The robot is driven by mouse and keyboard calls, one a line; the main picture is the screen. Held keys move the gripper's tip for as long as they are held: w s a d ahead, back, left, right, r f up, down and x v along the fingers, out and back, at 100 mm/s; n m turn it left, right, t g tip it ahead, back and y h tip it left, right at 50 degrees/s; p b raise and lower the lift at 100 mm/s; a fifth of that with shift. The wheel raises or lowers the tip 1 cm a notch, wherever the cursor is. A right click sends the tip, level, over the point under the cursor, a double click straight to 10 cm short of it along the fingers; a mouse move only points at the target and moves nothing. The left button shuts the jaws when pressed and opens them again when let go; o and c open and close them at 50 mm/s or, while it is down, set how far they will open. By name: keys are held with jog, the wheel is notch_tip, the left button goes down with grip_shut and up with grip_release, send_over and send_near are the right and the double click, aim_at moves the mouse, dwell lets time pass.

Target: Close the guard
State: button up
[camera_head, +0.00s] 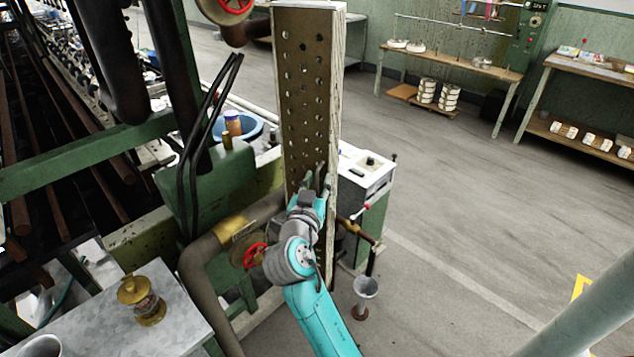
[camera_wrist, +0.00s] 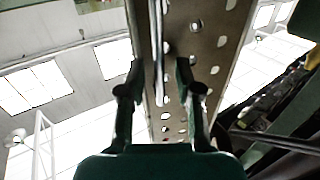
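The guard appears to be the tall perforated brown panel (camera_head: 303,90) with a pale edge, standing upright in the middle of the head view. My gripper (camera_head: 317,178) is at the lower part of this panel, near its right edge. In the wrist view the panel (camera_wrist: 208,40) rises beyond the fingers, with a thin edge or rod running up between them. My gripper (camera_wrist: 157,78) has its two fingers spread with a clear gap between them. I cannot tell whether either finger touches the panel.
A red valve wheel (camera_head: 255,255) and pipes are left of my arm. A white-topped cabinet (camera_head: 368,168) stands behind the panel, and a small funnel (camera_head: 366,287) is to the right. A metal table (camera_head: 185,310) holds a brass jar. Open floor lies right.

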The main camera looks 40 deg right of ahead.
jog(key=shift+c, duration=0.3)
grip_shut()
jog(key=shift+d, duration=0.1)
